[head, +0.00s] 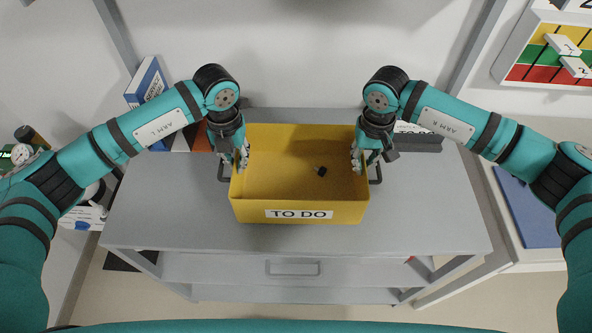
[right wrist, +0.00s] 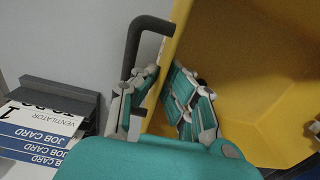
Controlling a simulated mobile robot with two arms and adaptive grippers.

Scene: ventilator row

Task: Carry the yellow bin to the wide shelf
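The yellow bin (head: 300,190), labelled "TO DO", is upright over a grey top (head: 170,215); I cannot tell whether it touches it. A small dark object (head: 321,171) lies inside. Dark handles stick out from both sides. My left gripper (head: 233,155) straddles the bin's left wall and appears shut on it. My right gripper (head: 364,160) straddles the right wall. In the right wrist view, its fingers (right wrist: 164,78) close on the yellow wall (right wrist: 190,40) beside the dark handle (right wrist: 133,50). I cannot tell which surface is the wide shelf.
A lower grey level (head: 230,268) shows beneath the top. Books (head: 147,82) stand behind my left arm. A dark holder with job cards (right wrist: 45,130) is right of the bin. A blue panel (head: 527,208) lies further right. The top is clear in front and left of the bin.

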